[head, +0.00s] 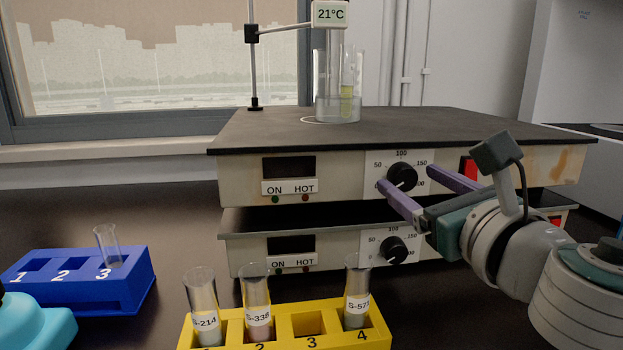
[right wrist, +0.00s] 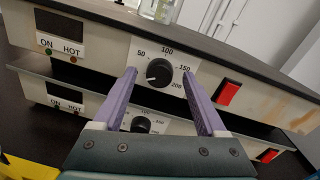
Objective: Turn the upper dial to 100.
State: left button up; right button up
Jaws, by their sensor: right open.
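The upper dial (head: 402,177) is a round black knob on a white scale plate on the front of the upper hot plate (head: 240,180). Its white mark points to the lower left, below the 50 and away from the 100 at the top. My right gripper (head: 406,179) is open, with one purple finger on each side of the dial. In the right wrist view the dial (right wrist: 158,73) shows between the fingertips (right wrist: 159,73), with gaps on both sides. The left finger covers the low end of the scale in the head view. My left gripper is not clearly in view.
A lower hot plate with a similar dial (head: 394,249) sits right below. A red switch (head: 468,170) is right of the upper dial. A beaker (head: 338,105) stands on top. A yellow rack (head: 285,337) with tubes and a blue rack (head: 125,290) are in front.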

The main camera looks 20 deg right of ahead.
jog(key=shift+w, duration=0.25)
grip_shut()
dwell(0.5)
